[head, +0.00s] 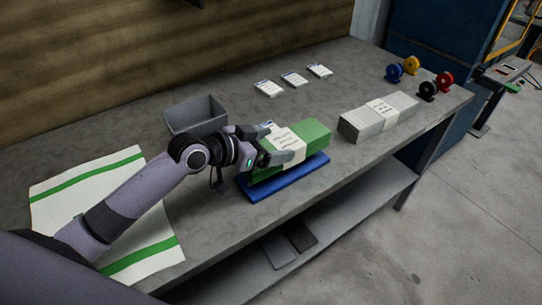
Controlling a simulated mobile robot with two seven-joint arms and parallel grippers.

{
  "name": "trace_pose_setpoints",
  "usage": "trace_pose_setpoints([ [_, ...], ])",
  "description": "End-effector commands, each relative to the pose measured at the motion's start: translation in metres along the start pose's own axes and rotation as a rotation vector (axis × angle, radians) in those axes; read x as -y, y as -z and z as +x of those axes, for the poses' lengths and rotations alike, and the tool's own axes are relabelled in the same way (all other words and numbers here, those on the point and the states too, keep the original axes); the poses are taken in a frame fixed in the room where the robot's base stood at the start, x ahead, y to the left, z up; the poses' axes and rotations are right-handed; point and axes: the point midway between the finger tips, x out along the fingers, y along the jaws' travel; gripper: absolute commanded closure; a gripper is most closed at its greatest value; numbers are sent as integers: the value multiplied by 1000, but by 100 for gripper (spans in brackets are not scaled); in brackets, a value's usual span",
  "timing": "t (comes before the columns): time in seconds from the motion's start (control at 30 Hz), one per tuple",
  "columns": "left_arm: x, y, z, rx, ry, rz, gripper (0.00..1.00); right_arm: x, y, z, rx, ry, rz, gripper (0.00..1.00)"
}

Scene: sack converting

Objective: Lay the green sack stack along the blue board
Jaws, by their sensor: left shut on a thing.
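The green sack stack (314,133) has a white paper band with print on it. It is over the blue board (285,182) near the front edge of the table, its length running roughly along the board. I cannot tell whether its whole underside touches the board. My left gripper (287,150) is shut on the green sack stack at its banded middle, and the gripper and wrist hide part of the stack's left side. The board's front edge and right end show below the stack. My right gripper is not in view.
A grey sack stack (362,123) lies to the right. A grey open bin (196,113) stands behind my left wrist. A white sheet with green stripes (108,180) lies under my arm. Several coloured rolls (427,90) and white cards (293,79) sit farther back.

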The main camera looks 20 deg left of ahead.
Motion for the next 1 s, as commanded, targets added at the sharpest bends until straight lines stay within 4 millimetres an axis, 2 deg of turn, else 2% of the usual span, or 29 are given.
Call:
trace_pose_setpoints([
  [0.23,0,-32,13,-2,1,-3,64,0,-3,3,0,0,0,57],
  [0.6,0,-36,15,-4,1,-1,64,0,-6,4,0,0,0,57],
  [0.63,0,-37,15,1,0,-1,6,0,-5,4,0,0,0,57],
  [0.67,0,-36,15,2,0,-1,0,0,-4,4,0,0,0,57],
  [1.0,0,-35,11,2,1,-1,0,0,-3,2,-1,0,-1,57],
])
